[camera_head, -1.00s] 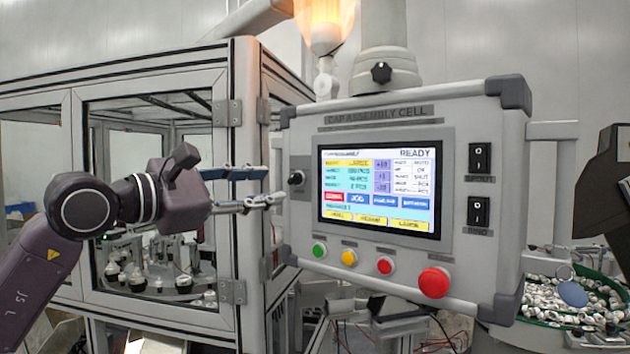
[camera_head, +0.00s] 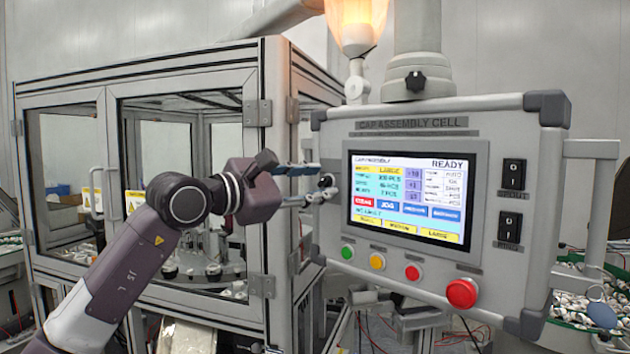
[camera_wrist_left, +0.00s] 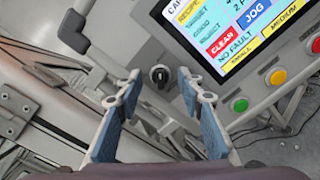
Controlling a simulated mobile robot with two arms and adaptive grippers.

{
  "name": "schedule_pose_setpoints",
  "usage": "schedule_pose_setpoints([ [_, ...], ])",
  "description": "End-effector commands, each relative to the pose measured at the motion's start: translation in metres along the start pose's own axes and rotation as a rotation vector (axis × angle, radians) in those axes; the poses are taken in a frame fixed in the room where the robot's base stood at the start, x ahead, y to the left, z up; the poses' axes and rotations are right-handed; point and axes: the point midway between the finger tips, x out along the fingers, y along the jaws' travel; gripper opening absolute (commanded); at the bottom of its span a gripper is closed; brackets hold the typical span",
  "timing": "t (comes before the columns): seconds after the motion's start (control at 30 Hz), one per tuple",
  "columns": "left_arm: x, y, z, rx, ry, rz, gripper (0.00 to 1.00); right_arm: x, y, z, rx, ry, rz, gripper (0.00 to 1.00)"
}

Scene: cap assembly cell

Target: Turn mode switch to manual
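The mode switch is a small black rotary knob (camera_head: 326,181) on the left edge of the control panel (camera_head: 335,130). In the left wrist view the knob (camera_wrist_left: 159,75) shows a light pointer mark and sits between my fingertips. My left gripper (camera_head: 322,182) comes in from the left, its blue-padded fingers spread one above the other at the knob. It is open in the left wrist view (camera_wrist_left: 158,80), one finger on each side of the knob. I cannot tell whether either finger touches it. The panel screen (camera_head: 412,195) reads READY. My right gripper is not in view.
Green (camera_head: 347,252), yellow (camera_head: 377,261) and red (camera_head: 413,272) buttons and a large red button (camera_head: 462,293) line the panel's lower edge. Two black rocker switches (camera_head: 512,180) are on its right. A glazed machine enclosure (camera_head: 275,150) stands close behind my left arm.

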Motion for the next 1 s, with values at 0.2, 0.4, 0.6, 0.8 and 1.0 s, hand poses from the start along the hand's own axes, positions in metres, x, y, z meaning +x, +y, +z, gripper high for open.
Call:
schedule_pose_setpoints([
  [0.2, 0.000, 0.000, 0.000, 0.000, 0.000, 0.000, 0.14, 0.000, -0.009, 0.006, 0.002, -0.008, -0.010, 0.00],
  [0.4, 0.000, 0.000, 0.000, -0.001, -0.001, 0.000, 0.00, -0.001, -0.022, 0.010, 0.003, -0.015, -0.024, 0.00],
  [0.6, 0.000, -0.001, 0.000, -0.016, -0.001, 0.000, 0.00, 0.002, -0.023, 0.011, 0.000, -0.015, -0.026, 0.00],
  [0.8, 0.000, -0.002, -0.001, -0.089, -0.002, 0.000, 0.00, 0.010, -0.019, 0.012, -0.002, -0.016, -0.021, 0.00],
  [1.0, -0.001, -0.002, -0.002, -0.235, -0.003, 0.001, 0.00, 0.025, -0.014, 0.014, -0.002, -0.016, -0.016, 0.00],
])
